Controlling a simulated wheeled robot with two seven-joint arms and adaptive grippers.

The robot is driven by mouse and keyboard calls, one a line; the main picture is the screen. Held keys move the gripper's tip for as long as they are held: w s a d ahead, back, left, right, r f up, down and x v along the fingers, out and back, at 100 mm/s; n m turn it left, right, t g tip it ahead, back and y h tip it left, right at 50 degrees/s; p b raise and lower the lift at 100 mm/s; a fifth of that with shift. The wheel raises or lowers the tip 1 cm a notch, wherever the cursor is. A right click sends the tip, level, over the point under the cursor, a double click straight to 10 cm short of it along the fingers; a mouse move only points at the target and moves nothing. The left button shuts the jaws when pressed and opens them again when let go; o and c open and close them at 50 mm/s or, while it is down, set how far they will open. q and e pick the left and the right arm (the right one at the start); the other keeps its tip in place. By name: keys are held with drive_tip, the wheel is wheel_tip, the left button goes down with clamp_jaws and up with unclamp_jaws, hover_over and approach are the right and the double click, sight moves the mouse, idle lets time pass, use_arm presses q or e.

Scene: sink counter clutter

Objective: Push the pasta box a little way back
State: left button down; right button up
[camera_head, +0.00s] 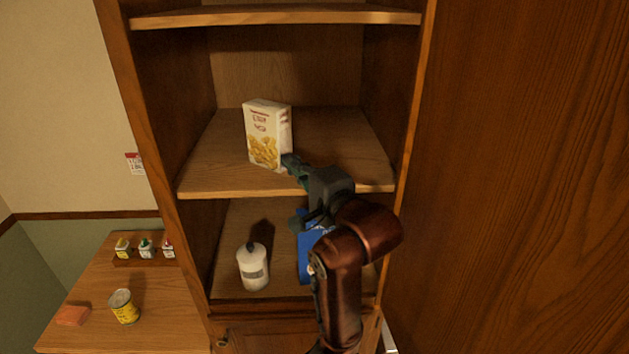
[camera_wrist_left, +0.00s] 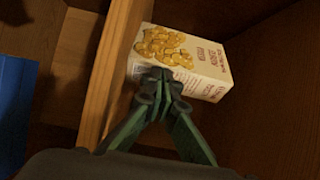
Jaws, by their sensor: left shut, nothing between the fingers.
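The pasta box (camera_head: 266,135) stands upright on the middle shelf of the wooden cabinet, near the shelf's front edge. It is white with a picture of yellow pasta, and it also shows in the left wrist view (camera_wrist_left: 200,50). My left gripper (camera_head: 289,161) is shut and empty, its fingertips at the lower front right of the box. In the left wrist view the closed fingertips (camera_wrist_left: 162,76) overlap the box's lower edge; whether they touch it I cannot tell. My right gripper is not in view.
The middle shelf (camera_head: 345,150) is clear behind and right of the box. On the shelf below stand a white canister (camera_head: 253,267) and a blue box (camera_head: 305,258), partly hidden by my arm. A side counter holds a yellow can (camera_head: 124,307), a sponge (camera_head: 72,316) and small bottles (camera_head: 145,248).

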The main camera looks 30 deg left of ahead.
use_arm(q)
drive_tip(key=b+v, duration=0.3)
drive_tip(key=v, duration=1)
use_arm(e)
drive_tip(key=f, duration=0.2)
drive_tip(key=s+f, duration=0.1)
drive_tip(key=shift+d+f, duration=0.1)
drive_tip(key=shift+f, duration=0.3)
use_arm(q)
drive_tip(key=shift+d, duration=0.1)
